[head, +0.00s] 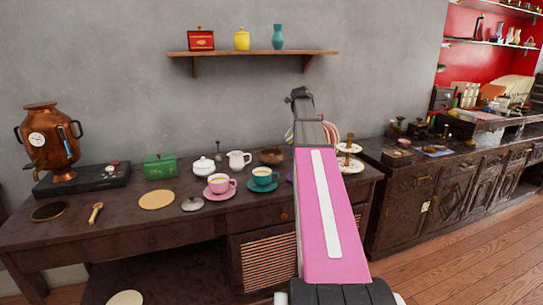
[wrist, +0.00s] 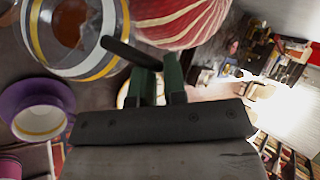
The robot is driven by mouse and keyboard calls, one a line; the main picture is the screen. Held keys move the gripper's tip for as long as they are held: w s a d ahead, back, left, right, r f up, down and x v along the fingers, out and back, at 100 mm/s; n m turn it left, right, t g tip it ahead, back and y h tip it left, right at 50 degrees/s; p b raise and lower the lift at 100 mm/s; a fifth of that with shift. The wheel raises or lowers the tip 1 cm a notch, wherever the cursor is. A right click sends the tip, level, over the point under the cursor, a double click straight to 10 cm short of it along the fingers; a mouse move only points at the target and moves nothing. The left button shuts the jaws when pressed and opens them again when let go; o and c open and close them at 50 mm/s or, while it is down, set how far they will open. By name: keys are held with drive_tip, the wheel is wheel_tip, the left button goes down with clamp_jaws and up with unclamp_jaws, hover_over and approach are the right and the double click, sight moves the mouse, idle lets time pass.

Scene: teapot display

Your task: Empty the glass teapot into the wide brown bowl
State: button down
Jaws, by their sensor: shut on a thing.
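A clear glass vessel with yellow and white bands, which looks like the glass teapot (wrist: 42,40), is at the upper left of the wrist view. Brown shows through its glass; whether this is tea inside or something behind it, I cannot tell. My gripper (wrist: 155,68) is shut on a dark bar beside the glass, apparently the teapot's handle (wrist: 128,52). In the head view my arm hides the gripper and the teapot. A brown bowl (head: 272,156) stands at the back of the dark table, just left of my arm.
A purple cup (wrist: 38,112) and a red-and-white striped thing (wrist: 185,20) are close to my gripper. On the table (head: 130,236) stand a teal cup (head: 262,176), a pink cup (head: 219,184), a white jug (head: 239,160) and a copper urn (head: 50,145). A shelf (head: 255,53) hangs above.

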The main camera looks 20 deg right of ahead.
drive_tip(key=shift+w+a+r+h, duration=0.15)
drive_tip(key=shift+a+r+h, duration=0.15)
drive_tip(key=shift+a+r, duration=0.2)
drive_tip(key=shift+d, duration=0.1)
drive_tip(key=s+d+f+m+t+y, duration=0.1)
drive_tip(key=d+f+y, duration=0.2)
drive_tip(key=d, duration=0.3)
drive_tip(key=s+d+f+m+t+y+b, duration=0.1)
drive_tip(key=s+d+f+m+y, duration=0.1)
drive_tip(key=d+y, duration=0.4)
drive_tip(key=shift+d+f, duration=0.45)
drive_tip(key=shift+d, duration=0.25)
idle(0.3)
drive_tip(key=shift+m, duration=0.3)
drive_tip(key=shift+a, duration=0.1)
idle(0.4)
